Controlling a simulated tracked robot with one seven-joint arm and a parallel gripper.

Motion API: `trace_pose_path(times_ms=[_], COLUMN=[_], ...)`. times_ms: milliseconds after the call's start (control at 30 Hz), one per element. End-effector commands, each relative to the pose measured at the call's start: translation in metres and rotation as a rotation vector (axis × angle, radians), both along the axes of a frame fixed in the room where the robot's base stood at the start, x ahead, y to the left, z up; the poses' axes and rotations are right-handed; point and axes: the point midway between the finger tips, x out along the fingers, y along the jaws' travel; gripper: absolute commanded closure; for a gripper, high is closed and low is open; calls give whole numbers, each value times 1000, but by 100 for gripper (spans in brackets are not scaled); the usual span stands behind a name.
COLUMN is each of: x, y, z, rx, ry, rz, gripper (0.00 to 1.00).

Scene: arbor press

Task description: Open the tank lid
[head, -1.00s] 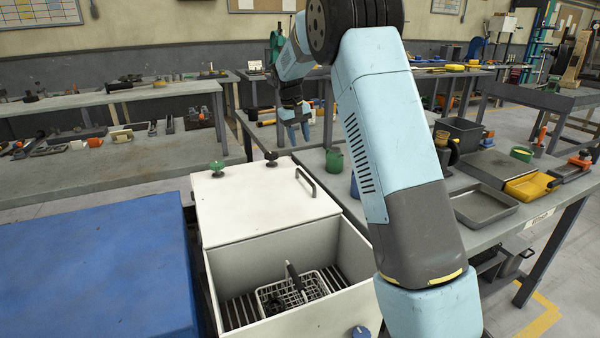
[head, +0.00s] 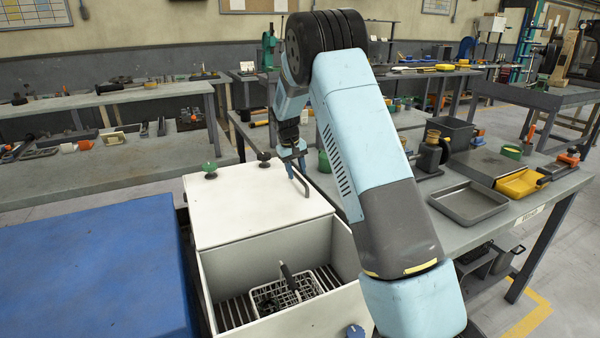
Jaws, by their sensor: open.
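The white tank (head: 325,310) stands in the lower middle of the head view. Its flat white lid (head: 235,210) lies over the rear part, with a grey bar handle (head: 305,187) near its right edge. The front part of the tank is uncovered and shows a wire basket (head: 275,298) with a dark upright handle inside. My gripper (head: 294,170) is open, pointing down at the rear end of the lid handle. The fingers overlap the handle in the picture; I cannot tell whether they touch it. Nothing shows between them.
A green knob (head: 209,171) and a dark knob (head: 264,159) stand at the lid's back edge. A blue cover (head: 95,270) lies left of the tank. A workbench (head: 530,190) on the right carries a grey tray (head: 468,203) and a yellow bin (head: 520,184).

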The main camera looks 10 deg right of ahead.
Motion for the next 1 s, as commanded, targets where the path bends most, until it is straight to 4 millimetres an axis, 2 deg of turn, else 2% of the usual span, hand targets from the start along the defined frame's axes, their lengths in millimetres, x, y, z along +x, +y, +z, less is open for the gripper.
trace_pose_path(times_ms=[133,433,867,1000], x=[0,1,0,1], y=[-2,-3,-3,-3], z=[-8,-9,-9,-9], rx=[0,0,0,0], ry=[-1,-1,0,0], rz=[0,-1,-1,-2], gripper=[59,59,100,100])
